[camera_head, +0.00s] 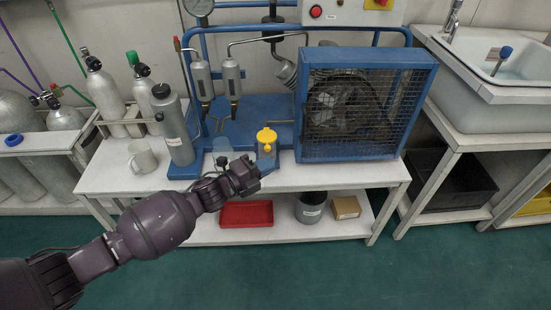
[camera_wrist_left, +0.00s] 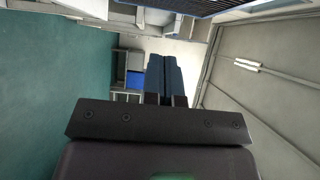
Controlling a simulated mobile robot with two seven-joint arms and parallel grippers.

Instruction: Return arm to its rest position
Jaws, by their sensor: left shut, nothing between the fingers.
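My left arm comes in from the lower left in the head view. Its gripper (camera_head: 246,172) is in front of the white bench, near its front edge and just below the yellow-topped part of the air panel. In the left wrist view the two fingers (camera_wrist_left: 164,78) lie side by side against each other, shut with nothing between them. My right gripper is in neither view.
The white bench (camera_head: 330,176) carries a blue compressor with a caged fan (camera_head: 350,108), a grey bottle (camera_head: 174,125) and a mug (camera_head: 142,157). A red tray (camera_head: 246,213) lies on the lower shelf. A sink (camera_head: 500,60) stands at right. The green floor in front is clear.

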